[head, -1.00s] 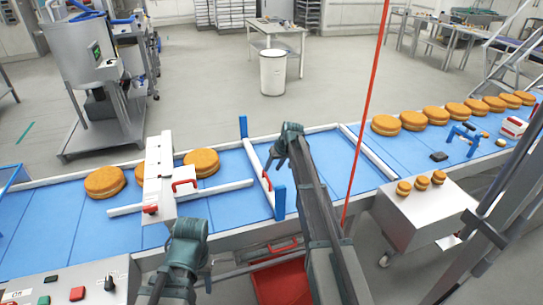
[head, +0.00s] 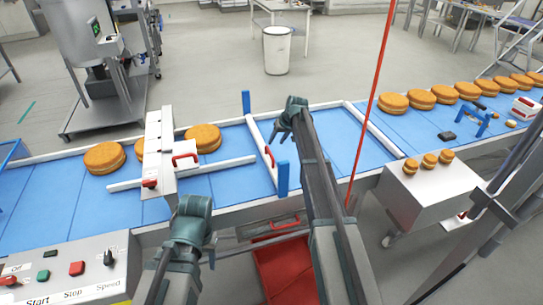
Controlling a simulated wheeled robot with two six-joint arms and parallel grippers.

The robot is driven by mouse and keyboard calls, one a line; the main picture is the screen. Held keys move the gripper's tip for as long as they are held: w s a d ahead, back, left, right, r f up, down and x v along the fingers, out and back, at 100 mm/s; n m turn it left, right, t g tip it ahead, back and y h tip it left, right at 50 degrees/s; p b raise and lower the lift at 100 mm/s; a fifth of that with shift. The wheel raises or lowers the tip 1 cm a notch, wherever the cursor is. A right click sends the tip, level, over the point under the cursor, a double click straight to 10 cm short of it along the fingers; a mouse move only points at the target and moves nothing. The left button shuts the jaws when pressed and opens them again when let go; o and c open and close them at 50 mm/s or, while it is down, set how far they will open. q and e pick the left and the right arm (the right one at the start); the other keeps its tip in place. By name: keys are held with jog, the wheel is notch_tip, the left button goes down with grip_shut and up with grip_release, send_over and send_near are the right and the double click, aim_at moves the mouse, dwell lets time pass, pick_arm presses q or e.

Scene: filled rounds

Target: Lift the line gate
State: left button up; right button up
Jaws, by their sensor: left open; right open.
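The line gate is a white bar (head: 260,138) with a red handle (head: 269,157), lying across the blue belt between two upright blue posts (head: 246,102). My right gripper (head: 283,127) is open and empty. In the picture it sits just right of the bar and above the handle; I see no contact. My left gripper (head: 195,208) is open, over the near side of the belt, left of the gate and apart from it. Its fingertips are mostly hidden behind its own wrist.
A white housing (head: 158,150) with a red handle spans the belt on the left, with filled rounds (head: 202,138) beside it. More rounds (head: 422,98) sit far right. A control panel (head: 70,268) is at lower left. A red cord (head: 372,95) hangs right of my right arm.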

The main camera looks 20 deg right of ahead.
aim_at(270, 152)
jog(key=b+x, duration=0.6)
jog(key=x, duration=0.2)
jog(key=shift+f, duration=0.1)
grip_shut()
dwell(1.2)
